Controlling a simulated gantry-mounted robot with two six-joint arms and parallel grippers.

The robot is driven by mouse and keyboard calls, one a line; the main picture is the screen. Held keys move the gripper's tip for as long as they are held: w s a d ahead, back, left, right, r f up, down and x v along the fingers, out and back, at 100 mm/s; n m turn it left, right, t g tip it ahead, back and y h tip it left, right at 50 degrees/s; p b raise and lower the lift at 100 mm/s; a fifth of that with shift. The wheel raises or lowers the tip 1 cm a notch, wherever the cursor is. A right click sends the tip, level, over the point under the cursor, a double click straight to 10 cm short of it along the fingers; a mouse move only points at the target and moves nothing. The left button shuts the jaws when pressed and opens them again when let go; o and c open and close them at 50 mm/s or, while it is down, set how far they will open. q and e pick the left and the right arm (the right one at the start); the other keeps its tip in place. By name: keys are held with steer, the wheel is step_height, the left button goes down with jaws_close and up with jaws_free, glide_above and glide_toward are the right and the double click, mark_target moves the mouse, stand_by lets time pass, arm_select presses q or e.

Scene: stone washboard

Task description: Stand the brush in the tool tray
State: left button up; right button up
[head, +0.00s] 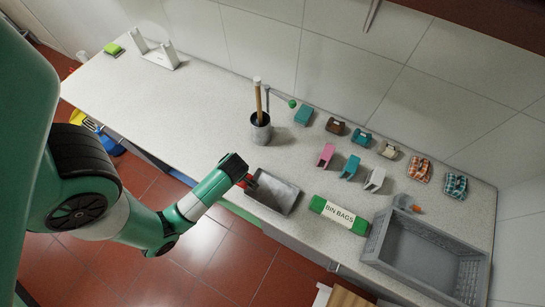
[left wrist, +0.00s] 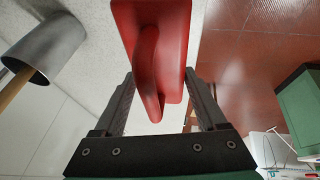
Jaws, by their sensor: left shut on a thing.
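My left gripper (head: 243,179) is shut on a red brush (left wrist: 172,40). In the left wrist view the brush has a flat red body and a curved red handle, and the handle sits between the fingers (left wrist: 165,105). Bristles are not visible. My right gripper is not in view.
A grey pot (head: 261,134) holding a wooden-handled tool stands behind the tray; it also shows in the left wrist view (left wrist: 47,45). A green bin bags roll (head: 338,215) and a grey crate (head: 430,245) lie to the right. Several coloured clips stand behind. The left counter is mostly clear.

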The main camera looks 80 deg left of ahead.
arm_select(q)
steer(key=w+d+f+b, duration=0.1)
steer(key=w+f, duration=0.2)
steer(key=w, duration=0.1)
steer(key=w+d+f+b, duration=0.1)
steer(key=w+d+f, duration=0.1)
steer(key=w+f, duration=0.1)
steer(key=w+d+f+b, duration=0.1)
steer(key=w+d+f, duration=0.1)
steer(key=w+f, duration=0.1)
steer(key=shift+w+b, duration=0.4)
steer(key=shift+w, duration=0.5)
steer(key=shift+w+d+f, duration=0.1)
steer(key=shift+w, duration=0.1)
steer(key=shift+w+f, duration=0.2)
steer(key=shift+f, duration=0.15)
step_height(320, 180, down, 3)
steer(key=shift+d+b, duration=0.1)
steer(key=shift+b, duration=0.7)
